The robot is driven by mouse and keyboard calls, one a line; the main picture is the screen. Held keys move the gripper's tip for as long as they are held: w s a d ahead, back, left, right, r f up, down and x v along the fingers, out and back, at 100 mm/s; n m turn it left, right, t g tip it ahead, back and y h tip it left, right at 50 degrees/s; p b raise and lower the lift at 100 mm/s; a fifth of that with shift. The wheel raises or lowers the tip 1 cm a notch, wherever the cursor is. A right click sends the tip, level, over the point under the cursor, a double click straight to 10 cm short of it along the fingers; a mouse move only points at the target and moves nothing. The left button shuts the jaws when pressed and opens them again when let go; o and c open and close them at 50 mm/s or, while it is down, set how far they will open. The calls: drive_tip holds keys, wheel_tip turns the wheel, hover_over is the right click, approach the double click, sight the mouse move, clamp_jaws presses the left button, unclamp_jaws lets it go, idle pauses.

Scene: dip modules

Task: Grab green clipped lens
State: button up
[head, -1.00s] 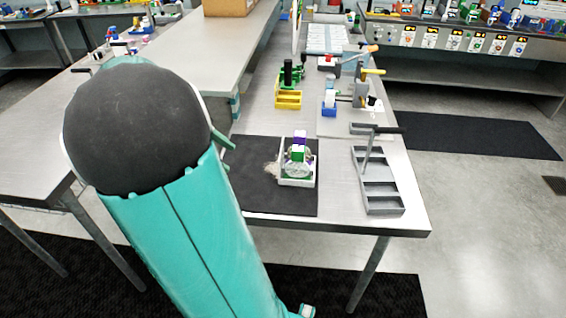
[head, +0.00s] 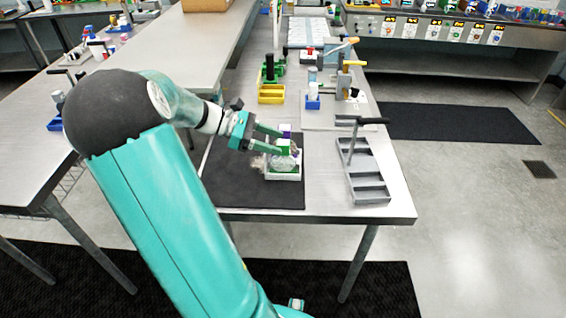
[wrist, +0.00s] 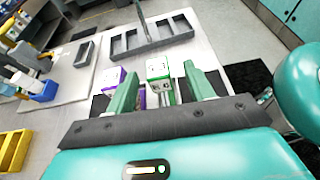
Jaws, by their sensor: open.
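The green clipped lens (head: 284,149), a white-topped block with green sides, stands in a small white tray (head: 284,177) on the black mat. In the wrist view the lens (wrist: 158,69) shows between my two green fingers. A similar purple clipped piece (head: 285,128) stands beside it; in the wrist view this purple piece (wrist: 112,77) is left of the lens, partly behind the left finger. My gripper (head: 277,141) is open at the tray, its fingers reaching in from the left. Contact with the lens cannot be told. The fingers hide part of both pieces.
A grey compartment tray with a handle (head: 362,170) stands right of the mat (head: 230,185). A yellow bin (head: 271,94) and a blue bin (head: 313,103) with tools stand farther back. The table's front edge is close; the mat's front is clear.

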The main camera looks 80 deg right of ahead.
sight(283, 159)
drive_tip(key=x, duration=0.5)
drive_tip(key=shift+d+f, duration=0.1)
drive_tip(key=shift+f, duration=0.05)
drive_tip(key=shift+c, duration=0.4)
clamp_jaws()
